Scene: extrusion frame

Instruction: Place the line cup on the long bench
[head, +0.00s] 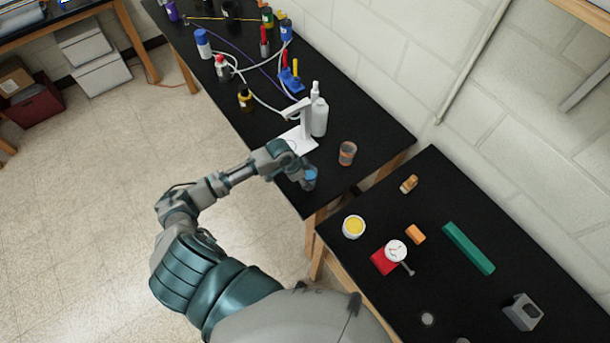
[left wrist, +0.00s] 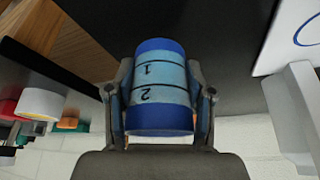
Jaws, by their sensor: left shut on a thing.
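The line cup (head: 310,180) is blue with dark lines; in the left wrist view the cup (left wrist: 161,88) shows the marks 1 and 2. My left gripper (head: 300,176) is shut on it, and its two fingers (left wrist: 160,105) press on the cup's sides. The cup is at the near end of the long bench (head: 385,128), close to the front edge. I cannot tell whether its base touches the black top. My right gripper is not in view.
A white stand (head: 297,138) and a white bottle (head: 319,115) are just behind the gripper. An orange-brown cup (head: 347,153) stands to its right. Bottles and cables crowd the far bench. A second black bench (head: 460,205) holds several small things, including a yellow-filled cup (head: 354,227).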

